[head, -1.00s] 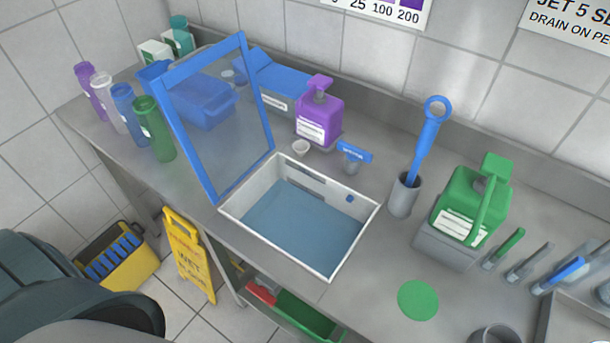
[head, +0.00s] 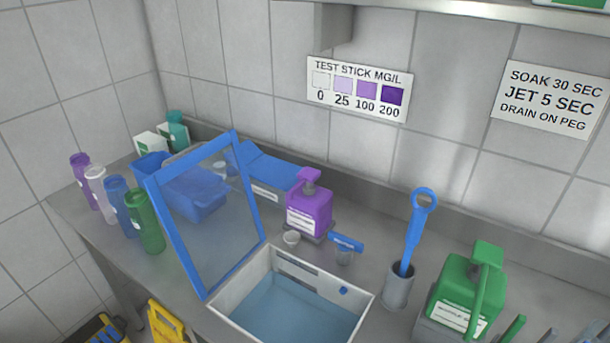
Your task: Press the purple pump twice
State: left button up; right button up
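The purple pump bottle (head: 309,211) stands upright on a small grey base at the back of the steel counter, with a white label on its front. Its purple pump head (head: 309,180) is up on top, with a gap of neck showing below it. Neither of my grippers shows in the head view.
An open white bin (head: 240,297) with a raised blue-framed clear lid (head: 165,232) stands in front of the pump. A blue-handled item (head: 345,243) and a holder with a blue tool (head: 398,288) are to the right. A green pump bottle (head: 462,293) stands further right. Several bottles line the left.

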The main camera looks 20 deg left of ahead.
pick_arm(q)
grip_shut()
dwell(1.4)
